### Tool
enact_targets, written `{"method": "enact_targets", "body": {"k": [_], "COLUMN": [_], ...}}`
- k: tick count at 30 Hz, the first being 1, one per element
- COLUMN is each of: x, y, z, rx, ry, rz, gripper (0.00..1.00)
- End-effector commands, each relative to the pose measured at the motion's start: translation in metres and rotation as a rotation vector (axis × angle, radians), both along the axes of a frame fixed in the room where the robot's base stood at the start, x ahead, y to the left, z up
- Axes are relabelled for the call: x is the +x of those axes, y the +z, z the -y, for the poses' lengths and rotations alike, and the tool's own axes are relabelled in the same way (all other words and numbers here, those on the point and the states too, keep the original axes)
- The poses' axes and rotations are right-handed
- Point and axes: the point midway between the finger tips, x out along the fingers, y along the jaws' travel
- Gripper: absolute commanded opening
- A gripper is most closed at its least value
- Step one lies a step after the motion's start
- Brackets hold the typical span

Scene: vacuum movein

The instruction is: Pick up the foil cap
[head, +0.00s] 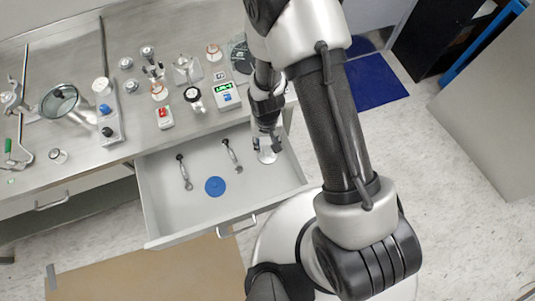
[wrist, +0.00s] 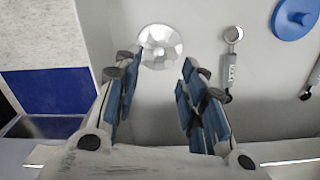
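The foil cap is a round, silvery, faceted disc (wrist: 160,46) in the wrist view, lying on the light floor of the open drawer. In the head view the foil cap (head: 267,156) lies near the drawer's right side, partly hidden by my gripper. My gripper (head: 266,146) is over the right part of the drawer. In the wrist view my gripper (wrist: 152,82) is open, with blue-padded fingers apart and nothing between them. The cap shows just beyond the fingertips. I cannot tell how high the fingers are above it.
The open drawer (head: 225,208) also holds a blue disc (head: 215,186) and two small metal-and-black tools (head: 184,172) (head: 231,155). The drawer's right wall is close to my gripper. Several instruments, including a green-display meter (head: 227,95), stand on the bench above. The drawer's front part is clear.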

Motion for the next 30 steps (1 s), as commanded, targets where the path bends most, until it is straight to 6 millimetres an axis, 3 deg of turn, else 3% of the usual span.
{"method": "enact_targets", "body": {"k": [3, 11, 19, 26, 30], "x": [0.000, 0.000, -0.001, 0.000, 0.000], "y": [-0.015, -0.030, -0.069, -0.070, -0.069], "z": [0.000, 0.001, 0.002, 0.002, 0.002], "rx": [0.000, 0.000, 0.001, 0.001, 0.001], "ry": [0.000, 0.000, 0.000, 0.000, 0.000], "rz": [0.000, 0.000, 0.000, 0.001, 0.001], "gripper": [0.38, 0.38, 0.38, 0.38, 0.29]}}
